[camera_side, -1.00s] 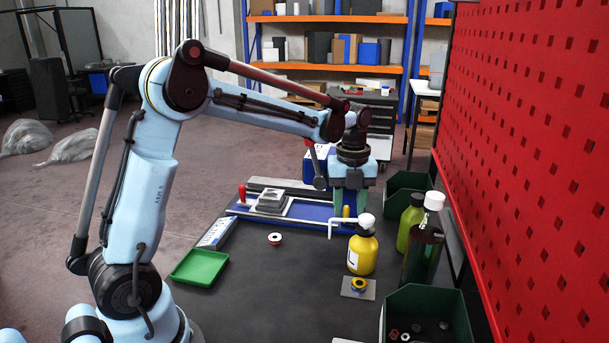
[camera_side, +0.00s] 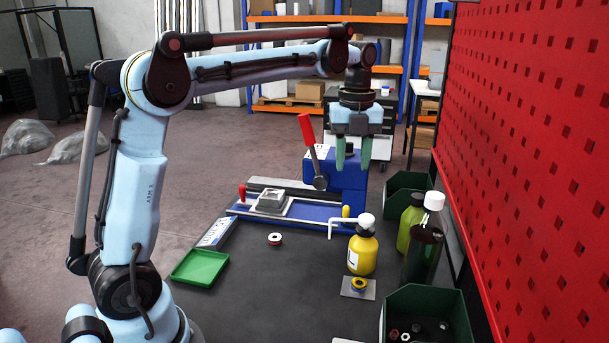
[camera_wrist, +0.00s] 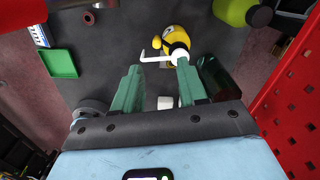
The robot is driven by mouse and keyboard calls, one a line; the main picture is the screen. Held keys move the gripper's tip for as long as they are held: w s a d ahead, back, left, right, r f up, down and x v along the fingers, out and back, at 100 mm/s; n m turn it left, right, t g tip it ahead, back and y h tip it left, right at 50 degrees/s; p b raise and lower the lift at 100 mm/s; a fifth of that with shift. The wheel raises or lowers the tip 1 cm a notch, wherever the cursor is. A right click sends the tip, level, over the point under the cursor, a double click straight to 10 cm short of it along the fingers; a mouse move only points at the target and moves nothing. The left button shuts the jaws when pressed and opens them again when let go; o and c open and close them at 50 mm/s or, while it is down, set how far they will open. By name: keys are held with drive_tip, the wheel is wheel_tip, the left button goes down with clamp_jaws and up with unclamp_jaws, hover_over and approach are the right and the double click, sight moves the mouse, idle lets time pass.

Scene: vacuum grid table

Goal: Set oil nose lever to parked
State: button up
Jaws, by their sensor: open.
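A blue machine (camera_side: 345,185) stands at the far end of the table in the side view. Its lever has a red handle (camera_side: 306,130) and a dark round pivot (camera_side: 320,183); it points up and leans to the left. My gripper (camera_side: 353,168) hangs fingers down in front of the machine's upper part, right of the lever and apart from the handle. Its two green fingers are open with nothing seen held between them. In the wrist view my gripper (camera_wrist: 158,68) also shows spread fingers. I cannot clearly make out the red handle there.
A yellow bottle (camera_side: 362,254) with a bent white spout stands right of centre; it also shows in the wrist view (camera_wrist: 176,40). Green bottles and bins line the right side below a red pegboard (camera_side: 530,130). A green tray (camera_side: 200,267) lies left; the table's middle is mostly clear.

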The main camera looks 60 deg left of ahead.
drive_tip(key=shift+r, duration=0.2)
drive_tip(key=c, duration=0.5)
wheel_tip(320, 180, up, 5)
drive_tip(key=shift+f, duration=0.1)
clamp_jaws()
drive_tip(key=s+a+n+t+h, duration=0.35)
drive_tip(key=s+n+t, duration=0.25)
drive_tip(key=s+n, duration=0.25)
drive_tip(key=w+d+f, duration=0.1)
drive_tip(key=w+f, duration=0.1)
drive_tip(key=f, duration=0.5)
drive_tip(key=w+d+f, duration=0.2)
drive_tip(key=f, duration=0.6)
drive_tip(key=shift+n, duration=0.35)
